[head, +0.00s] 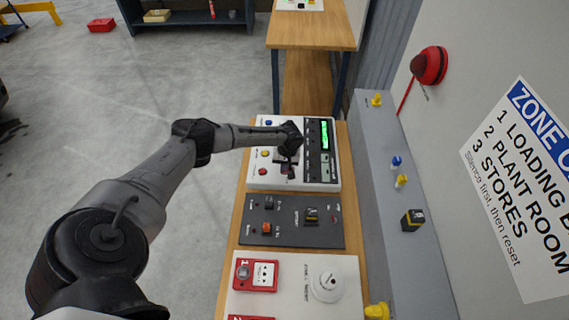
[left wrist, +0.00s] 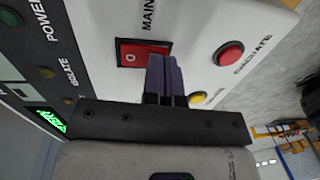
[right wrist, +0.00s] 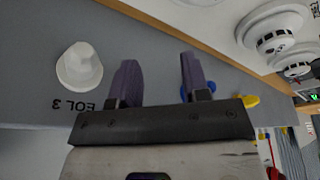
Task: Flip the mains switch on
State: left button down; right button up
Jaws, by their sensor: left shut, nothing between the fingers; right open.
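The mains switch (left wrist: 133,55) is a red rocker marked 0, under the partly hidden word "MAIN", in the left wrist view. It sits on a white panel (left wrist: 200,25), which shows in the head view (head: 262,178) with a green-lit display (head: 325,135). My left gripper (left wrist: 165,60) is shut and empty. Its fingertips are at the right part of the switch and hide some of it; I cannot tell whether they touch. In the head view my left gripper (head: 287,168) covers the switch area. My right gripper (right wrist: 158,75) is open and empty, seen only in its wrist view.
A red button (left wrist: 229,54) and a yellow button (left wrist: 198,97) are close to the switch. A dark panel (head: 265,215) and a red call point (head: 256,275) are nearer on the bench. A white cone-shaped piece (right wrist: 80,68) stands by my right gripper.

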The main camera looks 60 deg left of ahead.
pick_arm(q)
jog(key=shift+f, duration=0.1)
jog(key=shift+f+t, duration=0.1)
jog(key=shift+t, duration=0.2)
jog(key=shift+w, duration=0.1)
dwell(0.3)
jog(key=shift+w+d+r+p, duration=0.3)
jog(key=shift+w+d+p, duration=0.1)
jog(key=shift+w+p, duration=0.1)
jog(key=shift+r+p, duration=0.5)
jog(key=shift+r, duration=0.05)
jog(key=r+p, duration=0.4)
jog(key=shift+s+a, duration=0.2)
jog(key=shift+s, duration=0.1)
notch_tip(320, 180, up, 9)
jog(key=shift+s+a, duration=0.25)
jog(key=shift+s, duration=0.2)
